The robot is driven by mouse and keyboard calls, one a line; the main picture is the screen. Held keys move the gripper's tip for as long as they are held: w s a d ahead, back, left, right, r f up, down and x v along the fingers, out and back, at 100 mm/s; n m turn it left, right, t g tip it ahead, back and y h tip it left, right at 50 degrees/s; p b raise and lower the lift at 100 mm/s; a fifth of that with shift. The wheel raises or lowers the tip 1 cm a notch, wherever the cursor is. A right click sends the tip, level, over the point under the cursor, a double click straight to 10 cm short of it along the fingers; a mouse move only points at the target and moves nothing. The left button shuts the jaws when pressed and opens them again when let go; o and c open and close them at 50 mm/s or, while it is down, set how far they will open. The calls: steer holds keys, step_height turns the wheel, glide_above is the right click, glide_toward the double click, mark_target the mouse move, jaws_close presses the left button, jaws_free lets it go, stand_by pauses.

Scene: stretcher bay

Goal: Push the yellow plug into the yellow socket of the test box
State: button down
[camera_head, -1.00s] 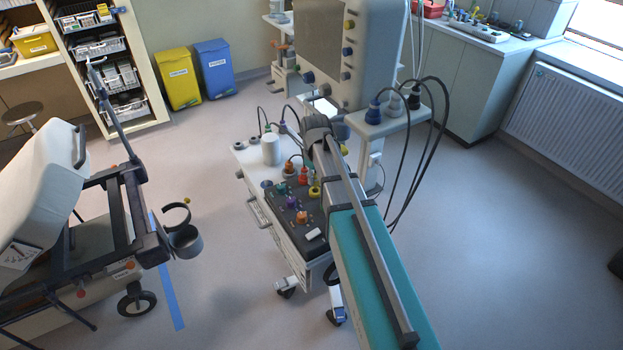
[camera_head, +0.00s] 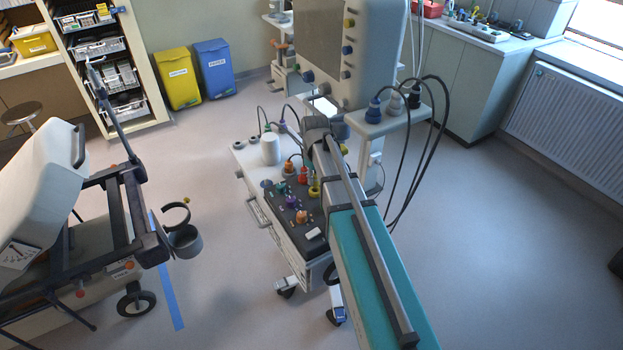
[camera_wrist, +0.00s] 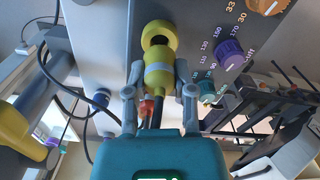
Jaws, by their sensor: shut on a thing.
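The yellow plug (camera_wrist: 159,78) is a yellow cylinder with a pale band and a dark cable end. My gripper (camera_wrist: 160,84) is shut on it, one finger on each side. The yellow socket (camera_wrist: 158,36) is a yellow ring with a dark opening on the grey panel of the test box (camera_wrist: 98,38). The plug's front end is close below the opening in the wrist view; part of the opening still shows, and contact cannot be told. In the head view the test box (camera_head: 312,245) stands on the trolley, with yellow (camera_head: 314,190) beside my arm. My gripper is hidden there.
A purple knob (camera_wrist: 228,53), an orange knob (camera_wrist: 266,4) and a teal knob (camera_wrist: 206,91) are right of the socket. Black cables (camera_wrist: 45,75) loop at left. The monitor (camera_head: 350,50) rises behind the trolley; a stretcher (camera_head: 60,220) stands left. Floor between is open.

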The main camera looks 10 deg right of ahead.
steer(key=shift+f+b, duration=1.15)
steer(key=shift+f, duration=0.1)
steer(key=shift+c, duration=1.9)
jaws_free()
steer(key=shift+r, duration=0.1)
steer(key=shift+w+r, duration=0.1)
